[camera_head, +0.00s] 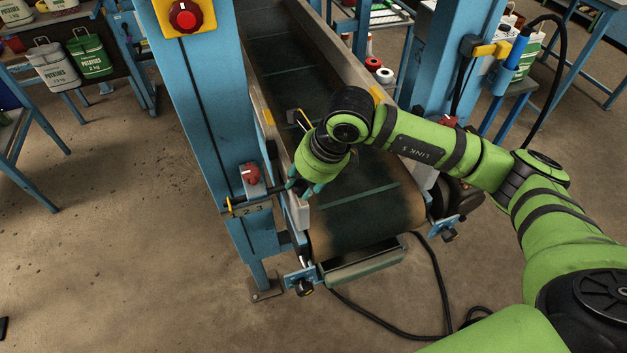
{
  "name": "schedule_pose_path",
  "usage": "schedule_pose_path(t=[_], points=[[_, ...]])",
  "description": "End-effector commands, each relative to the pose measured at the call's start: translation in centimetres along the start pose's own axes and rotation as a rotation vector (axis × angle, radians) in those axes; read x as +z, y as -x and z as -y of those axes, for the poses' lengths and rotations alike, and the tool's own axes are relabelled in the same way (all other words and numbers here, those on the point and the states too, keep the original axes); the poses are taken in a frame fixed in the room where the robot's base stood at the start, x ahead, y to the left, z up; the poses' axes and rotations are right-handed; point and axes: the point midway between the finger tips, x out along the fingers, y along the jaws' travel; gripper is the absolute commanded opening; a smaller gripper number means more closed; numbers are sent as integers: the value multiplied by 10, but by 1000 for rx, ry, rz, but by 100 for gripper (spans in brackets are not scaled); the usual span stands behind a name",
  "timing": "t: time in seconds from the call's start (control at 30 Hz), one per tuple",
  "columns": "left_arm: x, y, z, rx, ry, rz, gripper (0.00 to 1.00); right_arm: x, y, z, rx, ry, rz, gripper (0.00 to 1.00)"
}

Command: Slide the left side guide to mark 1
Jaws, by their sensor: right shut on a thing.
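The left side guide (299,212) shows as a pale grey plate at the left edge of the conveyor belt, near its front end. A dark rod runs left from it past a numbered scale (250,209) on the blue post, where 2 and 3 can be read. A yellow pointer (228,206) sits at the scale's left end, and mark 1 is not legible. A red knob (250,173) is above the scale. My right gripper (303,189) reaches down over the belt's left edge and is shut on the left side guide; the fingers partly hide the contact. My left gripper is out of view.
The dark belt (362,205) with green cross strips runs away between blue posts. A red stop button (185,16) is on the left post. A black cable (436,275) lies on the floor at front right. Tables with potato sacks (88,55) stand back left. The left floor is clear.

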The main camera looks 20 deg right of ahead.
Motion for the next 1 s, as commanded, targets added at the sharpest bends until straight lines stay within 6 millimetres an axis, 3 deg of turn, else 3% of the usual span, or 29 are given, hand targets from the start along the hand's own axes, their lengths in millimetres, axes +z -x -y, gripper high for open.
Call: schedule_pose_path(t=[0.1, 0.13, 0.2, 0.5, 0.63, 1.0], points=[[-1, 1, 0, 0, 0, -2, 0, 9, 4, -3, 6, 7, 28, 0], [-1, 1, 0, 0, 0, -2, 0, 9, 4, -3, 6, 7, 28, 36], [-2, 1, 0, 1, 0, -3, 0, 9, 4, -3, 6, 7, 28, 55], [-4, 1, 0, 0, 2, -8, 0, 5, 3, -1, 4, 4, 16, 55], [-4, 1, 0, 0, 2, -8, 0, 4, 11, -1, 3, 3, 15, 55], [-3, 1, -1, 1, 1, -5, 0, 6, 85, -2, 0, 6, 19, 55]])
